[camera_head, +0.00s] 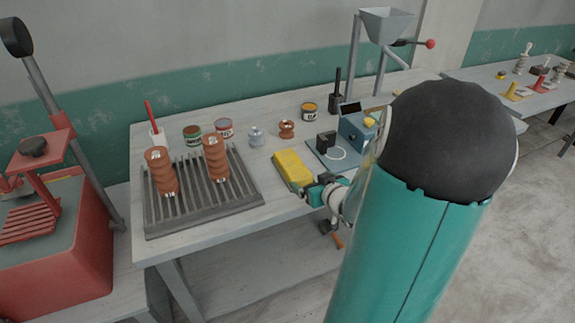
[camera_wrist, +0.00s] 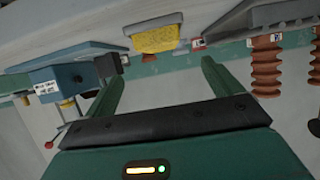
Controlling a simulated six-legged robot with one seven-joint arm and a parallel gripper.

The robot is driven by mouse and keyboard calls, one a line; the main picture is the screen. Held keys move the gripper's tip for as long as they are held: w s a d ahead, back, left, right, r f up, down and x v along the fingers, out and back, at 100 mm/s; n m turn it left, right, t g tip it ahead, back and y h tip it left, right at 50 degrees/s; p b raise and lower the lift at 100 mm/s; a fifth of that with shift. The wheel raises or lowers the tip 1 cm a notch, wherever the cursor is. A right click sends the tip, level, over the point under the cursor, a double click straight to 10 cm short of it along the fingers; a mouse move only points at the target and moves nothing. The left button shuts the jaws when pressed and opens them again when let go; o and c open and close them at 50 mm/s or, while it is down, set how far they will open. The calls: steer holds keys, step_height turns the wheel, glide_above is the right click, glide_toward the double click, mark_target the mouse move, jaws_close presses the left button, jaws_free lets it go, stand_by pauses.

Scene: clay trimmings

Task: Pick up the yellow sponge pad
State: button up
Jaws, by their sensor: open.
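The yellow sponge pad (camera_head: 291,167) lies on the grey worktable, between a slatted rack and a blue device. In the wrist view, which looks inverted, the sponge pad (camera_wrist: 153,39) appears near the top, beyond the fingertips and roughly in line with the gap between them. My gripper (camera_head: 318,190) is at the table's front edge, close to the near end of the sponge. In the wrist view my gripper (camera_wrist: 162,74) has its two green fingers spread with nothing between them. My arm hides part of the table on the right.
A slatted rack (camera_head: 245,190) with two ribbed brown insulators (camera_head: 160,172) stands left of the sponge. A blue box device (camera_head: 356,132) and a small black block (camera_head: 326,140) stand to its right. Cans (camera_head: 224,128) and a copper-coloured spool (camera_head: 287,129) stand behind.

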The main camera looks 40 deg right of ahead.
mark_target(297, 171)
steer(key=x, duration=0.6)
steer(key=shift+w+d+f, duration=0.1)
steer(key=shift+w, duration=0.3)
steer(key=shift+s+r, duration=0.3)
steer(key=shift+s, duration=0.3)
steer(key=shift+w+d, duration=0.1)
steer(key=shift+w, duration=0.05)
steer(key=x, duration=0.3)
steer(key=shift+w+f, duration=0.15)
steer(key=shift+f, duration=0.05)
steer(key=x, duration=0.2)
steer(key=shift+w+f, duration=0.2)
steer(key=shift+w, duration=0.2)
steer(key=shift+s+r, duration=0.2)
steer(key=shift+s, duration=0.1)
steer(key=shift+w+f, duration=0.15)
steer(key=shift+w, duration=0.05)
steer(key=shift+c, duration=0.4)
steer(key=shift+s, duration=0.2)
steer(key=c, duration=0.7)
steer(key=shift+w, duration=0.1)
steer(key=c, duration=0.3)
